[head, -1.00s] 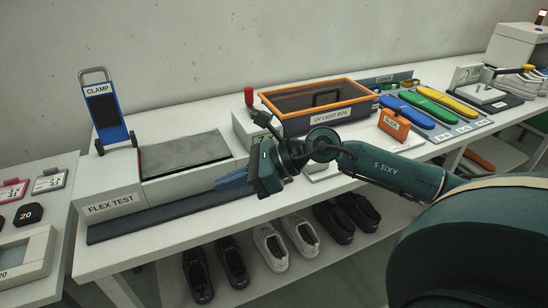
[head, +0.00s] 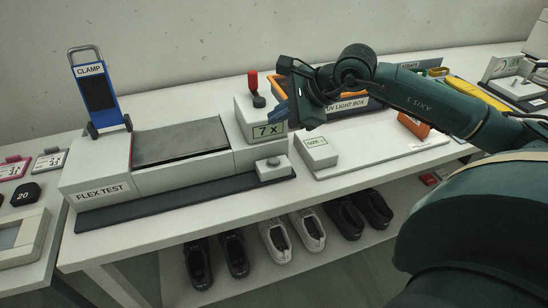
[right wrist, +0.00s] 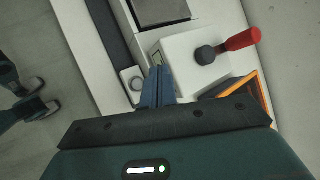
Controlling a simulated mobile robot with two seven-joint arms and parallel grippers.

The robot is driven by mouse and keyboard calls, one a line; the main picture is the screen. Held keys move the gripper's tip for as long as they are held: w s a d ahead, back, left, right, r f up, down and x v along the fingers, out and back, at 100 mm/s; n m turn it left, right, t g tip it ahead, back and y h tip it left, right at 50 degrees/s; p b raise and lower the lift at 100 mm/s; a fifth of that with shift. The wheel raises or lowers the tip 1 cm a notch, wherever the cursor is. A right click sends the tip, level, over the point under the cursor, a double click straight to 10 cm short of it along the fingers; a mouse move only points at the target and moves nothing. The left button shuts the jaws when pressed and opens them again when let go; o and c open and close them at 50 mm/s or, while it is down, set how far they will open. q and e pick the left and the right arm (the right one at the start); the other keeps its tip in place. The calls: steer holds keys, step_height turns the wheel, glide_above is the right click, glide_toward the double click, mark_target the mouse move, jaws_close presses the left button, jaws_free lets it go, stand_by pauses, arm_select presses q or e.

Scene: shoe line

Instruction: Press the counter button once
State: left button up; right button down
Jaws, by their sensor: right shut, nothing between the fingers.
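The counter button is a round grey knob (head: 273,161) on a small white box (head: 275,173) at the right end of the dark strip before the flex test machine. It also shows in the right wrist view (right wrist: 137,84). Behind it, the machine's display (head: 268,131) reads "7 x". My right gripper (head: 284,114) is shut and empty, raised above and behind the button near the display, apart from the button. Its blue fingers also show in the right wrist view (right wrist: 158,70), beside the button box in the picture. My left gripper is not in view.
A red-handled lever (head: 254,84) stands on the machine's right block. The blue clamp (head: 98,92) stands at its left end. The UV light box (head: 345,104) is behind my right gripper. A white board (head: 375,145) with a small white box (head: 320,152) lies to the right.

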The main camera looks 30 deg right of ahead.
mark_target(278, 162)
steer(key=shift+f, duration=0.1)
step_height(278, 162, down, 9)
steer(key=b, duration=0.6)
steer(key=shift+r, duration=0.2)
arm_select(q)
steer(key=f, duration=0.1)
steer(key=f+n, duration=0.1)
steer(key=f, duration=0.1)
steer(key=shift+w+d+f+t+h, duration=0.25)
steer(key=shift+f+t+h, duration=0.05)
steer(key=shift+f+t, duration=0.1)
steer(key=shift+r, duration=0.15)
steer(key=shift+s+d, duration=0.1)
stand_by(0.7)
arm_select(e)
steer(key=shift+f, duration=0.1)
arm_select(q)
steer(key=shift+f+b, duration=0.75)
steer(key=shift+b, duration=0.1)
arm_select(e)
steer(key=shift+f, duration=0.35)
